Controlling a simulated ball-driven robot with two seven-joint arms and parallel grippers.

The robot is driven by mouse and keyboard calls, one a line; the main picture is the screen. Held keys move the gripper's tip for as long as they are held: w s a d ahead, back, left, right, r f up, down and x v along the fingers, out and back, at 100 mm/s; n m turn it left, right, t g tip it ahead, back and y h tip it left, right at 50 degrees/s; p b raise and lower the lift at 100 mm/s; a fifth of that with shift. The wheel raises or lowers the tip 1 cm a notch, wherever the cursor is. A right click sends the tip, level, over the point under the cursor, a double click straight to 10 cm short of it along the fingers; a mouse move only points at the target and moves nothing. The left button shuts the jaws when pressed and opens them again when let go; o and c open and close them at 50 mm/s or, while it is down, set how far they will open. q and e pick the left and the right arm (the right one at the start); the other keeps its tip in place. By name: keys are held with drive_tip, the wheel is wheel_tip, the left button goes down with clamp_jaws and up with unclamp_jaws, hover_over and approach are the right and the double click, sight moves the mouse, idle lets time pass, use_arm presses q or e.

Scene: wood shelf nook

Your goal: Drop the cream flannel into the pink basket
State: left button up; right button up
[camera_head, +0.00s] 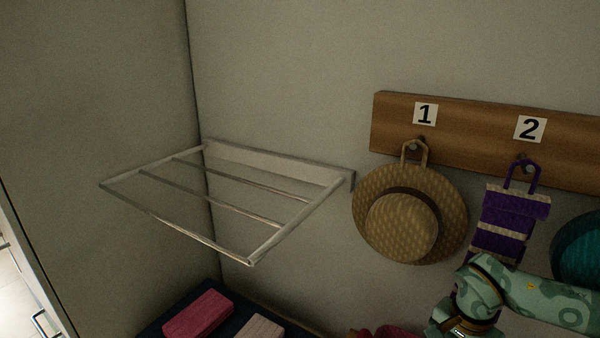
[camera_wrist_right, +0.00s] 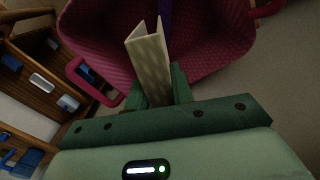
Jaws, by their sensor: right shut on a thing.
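The cream flannel (camera_wrist_right: 149,62) is folded and stands up from between the green fingers of my right gripper (camera_wrist_right: 160,90) in the right wrist view. The gripper is shut on its lower part. The open pink basket (camera_wrist_right: 215,45) fills the upper middle of that view, with a pink handle loop (camera_wrist_right: 92,82) at its left. The flannel shows against the basket's inside; its exact height over it cannot be told. In the head view my right arm is at the lower right, and its fingers are not visible. My left gripper is in neither view.
An empty wall rack (camera_head: 235,200) juts out at left in the head view. A straw hat (camera_head: 405,215) and a purple-and-cream bag (camera_head: 512,215) hang from a numbered board (camera_head: 480,130). A pink folded cloth (camera_head: 198,315) and a pale one (camera_head: 260,330) lie below.

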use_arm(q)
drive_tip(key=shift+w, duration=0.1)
use_arm(e)
drive_tip(key=o, duration=1)
drive_tip(key=shift+o, duration=0.2)
drive_tip(key=shift+r, duration=0.1)
use_arm(q)
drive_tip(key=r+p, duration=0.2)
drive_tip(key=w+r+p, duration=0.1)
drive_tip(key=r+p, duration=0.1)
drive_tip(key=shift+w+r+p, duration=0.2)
drive_tip(key=shift+p, duration=0.15)
use_arm(e)
wheel_tip(320, 180, up, 16)
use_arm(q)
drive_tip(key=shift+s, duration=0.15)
use_arm(e)
drive_tip(key=shift+s, duration=0.1)
